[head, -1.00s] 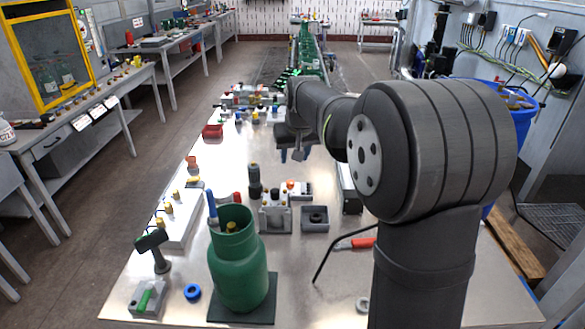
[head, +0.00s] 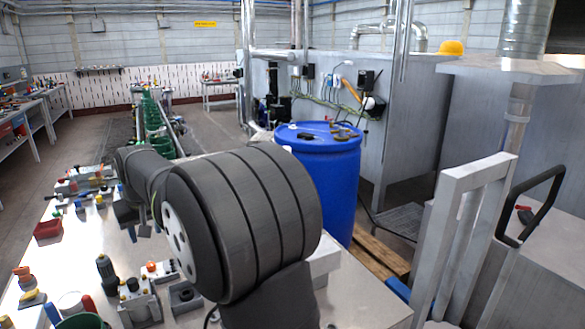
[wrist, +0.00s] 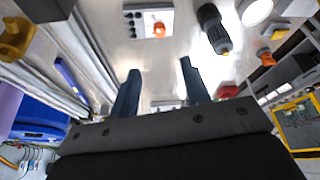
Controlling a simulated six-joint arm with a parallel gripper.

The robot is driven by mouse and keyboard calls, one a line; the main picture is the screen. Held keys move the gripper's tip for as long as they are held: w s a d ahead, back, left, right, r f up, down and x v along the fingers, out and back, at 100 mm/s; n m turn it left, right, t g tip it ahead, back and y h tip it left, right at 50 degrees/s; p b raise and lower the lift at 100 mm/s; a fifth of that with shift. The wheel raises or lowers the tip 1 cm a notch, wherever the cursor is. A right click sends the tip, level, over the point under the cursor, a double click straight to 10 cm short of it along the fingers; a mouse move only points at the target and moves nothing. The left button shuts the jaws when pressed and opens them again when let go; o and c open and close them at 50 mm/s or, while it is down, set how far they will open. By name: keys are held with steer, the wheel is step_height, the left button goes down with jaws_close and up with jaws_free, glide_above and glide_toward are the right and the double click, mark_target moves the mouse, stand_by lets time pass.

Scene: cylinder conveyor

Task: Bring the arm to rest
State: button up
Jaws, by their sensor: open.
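My gripper (wrist: 158,70) is open in the wrist view, its two dark blue fingers apart with nothing between them. It also shows small in the head view (head: 138,222), at the left end of my dark grey arm, over the metal table (head: 95,245). The arm's large rounded joint hides part of the table. In the wrist view, a grey box with an orange button (wrist: 150,22) and a dark ribbed cylinder (wrist: 213,28) lie beyond the fingertips. I cannot tell the exact height above the table.
A blue barrel (head: 325,180) stands right of my arm, with small parts on its lid. A red bin (head: 47,229) and several tools are on the table. The green cylinders' conveyor (head: 160,135) runs behind. A pale metal frame (head: 462,235) stands at the right.

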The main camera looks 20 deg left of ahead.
mark_target(150, 264)
steer(key=x, duration=1.4)
steer(key=shift+w+a+f, duration=0.15)
steer(key=shift+a+f, duration=0.05)
steer(key=shift+f, duration=0.1)
steer(key=shift+r, duration=0.1)
steer(key=v, duration=1.7)
steer(key=x, duration=1.7)
steer(key=shift+f, duration=0.25)
steer(key=shift+r+n, duration=0.15)
steer(key=shift+n, duration=0.35)
steer(key=shift+w+n+g+y, duration=0.15)
steer(key=shift+n+g, duration=0.25)
steer(key=shift+n, duration=0.55)
steer(key=shift+n+g+y, duration=0.25)
steer(key=shift+n+g, duration=0.15)
steer(key=shift+n, duration=0.55)
steer(key=shift+w+n+g, duration=0.1)
steer(key=shift+n+g, duration=0.45)
steer(key=shift+n, duration=0.85)
steer(key=shift+n+g, duration=0.55)
steer(key=shift+n, duration=0.85)
